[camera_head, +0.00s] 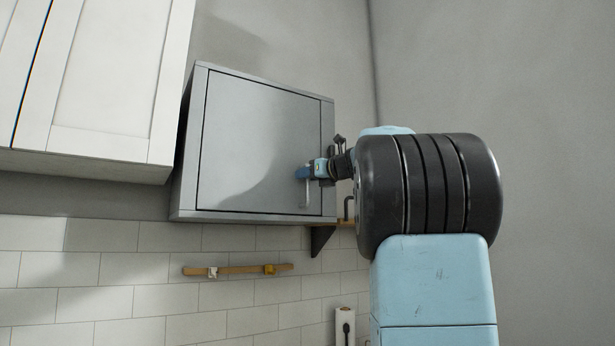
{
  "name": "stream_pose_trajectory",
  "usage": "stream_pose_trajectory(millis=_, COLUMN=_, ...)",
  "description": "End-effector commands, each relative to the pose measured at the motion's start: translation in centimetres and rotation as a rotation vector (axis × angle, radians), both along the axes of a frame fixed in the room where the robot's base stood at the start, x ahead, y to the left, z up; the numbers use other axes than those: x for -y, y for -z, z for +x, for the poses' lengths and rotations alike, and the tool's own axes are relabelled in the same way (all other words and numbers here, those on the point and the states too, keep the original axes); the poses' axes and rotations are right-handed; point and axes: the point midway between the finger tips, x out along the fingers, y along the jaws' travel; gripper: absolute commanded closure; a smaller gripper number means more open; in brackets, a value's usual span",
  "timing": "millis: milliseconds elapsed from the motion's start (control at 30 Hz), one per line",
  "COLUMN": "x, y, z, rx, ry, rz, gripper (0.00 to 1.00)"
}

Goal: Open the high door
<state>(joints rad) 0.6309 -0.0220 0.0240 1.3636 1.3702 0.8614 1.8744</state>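The high door (245,135) is the flat grey front of a metal wall cabinet (187,150) in the middle of the head view. It looks shut, flush in its frame. A thin upright bar handle (307,192) sits near its lower right edge. My gripper (304,173) is at this handle, with its blue tip over the upper part of the bar. My arm comes in from the right and hides part of the cabinet's right side. The fingers are too small to tell whether they are open or closed around the handle.
A white panelled cupboard (105,90) hangs at the upper left, close to the grey cabinet. A wooden rail (235,270) is fixed to the white tiles below. A dark bracket (321,238) is under the cabinet's right corner. A bare wall (500,70) is at the right.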

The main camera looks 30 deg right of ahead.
Motion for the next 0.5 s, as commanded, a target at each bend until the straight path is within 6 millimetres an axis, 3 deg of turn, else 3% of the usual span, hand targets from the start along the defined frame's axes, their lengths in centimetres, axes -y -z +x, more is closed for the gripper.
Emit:
stream_pose_trajectory(millis=67, x=0.02, y=0.01, z=-0.01, rx=0.000, ry=0.000, rz=0.000, gripper=0.67)
stream_pose_trajectory(millis=400, x=0.07, y=0.02, z=-0.03, rx=0.000, ry=0.001, rz=0.000, gripper=0.99)
stream_pose_trajectory(millis=500, x=0.08, y=0.03, z=-0.04, rx=0.000, ry=0.001, rz=0.000, gripper=1.00)
